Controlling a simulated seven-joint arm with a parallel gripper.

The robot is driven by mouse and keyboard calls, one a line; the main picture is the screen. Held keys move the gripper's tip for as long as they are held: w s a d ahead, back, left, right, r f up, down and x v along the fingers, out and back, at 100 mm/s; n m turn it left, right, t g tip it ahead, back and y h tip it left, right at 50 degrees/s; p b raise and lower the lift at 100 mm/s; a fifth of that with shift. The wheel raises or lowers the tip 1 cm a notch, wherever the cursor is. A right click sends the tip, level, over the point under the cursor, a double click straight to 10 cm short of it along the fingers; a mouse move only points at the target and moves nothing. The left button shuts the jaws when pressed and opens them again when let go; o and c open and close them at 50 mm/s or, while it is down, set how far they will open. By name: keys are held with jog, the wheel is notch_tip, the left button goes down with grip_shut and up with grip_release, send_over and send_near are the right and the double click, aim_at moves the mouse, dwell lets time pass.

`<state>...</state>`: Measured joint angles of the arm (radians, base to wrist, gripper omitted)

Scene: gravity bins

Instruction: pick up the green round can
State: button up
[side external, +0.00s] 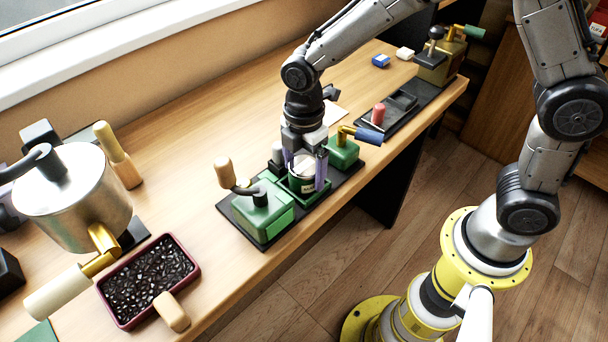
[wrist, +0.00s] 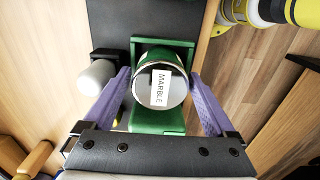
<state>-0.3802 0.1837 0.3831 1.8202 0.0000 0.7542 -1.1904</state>
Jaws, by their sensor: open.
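The green round can (wrist: 146,83) sits upright in a green square holder (wrist: 183,47) on a black base. Its pale lid carries a label reading "MARBLE". In the side external view the can (side external: 303,176) shows a white upper part between the fingers, partly hidden by my gripper. My gripper (side external: 306,180) is over the holder, pointing down, with its purple fingers on either side of the can.
Green blocks with a wooden-knobbed crank (side external: 263,208) and a blue-handled crank (side external: 343,152) flank the holder. A tray of dark beans (side external: 178,238) and a metal pot (side external: 70,195) stand at the left. A red cylinder (side external: 378,113) stands behind right. The table between is partly clear.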

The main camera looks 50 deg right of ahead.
aim_at(303, 165)
grip_shut()
dwell(0.4)
jog(key=shift+r, duration=0.2)
jog(key=shift+r, duration=0.25)
notch_tip(303, 165, up, 2)
jog(key=shift+r, duration=0.1)
jog(key=s+d+r, duration=0.5)
jog(key=s+r, duration=0.5)
jog(key=s, duration=0.3)
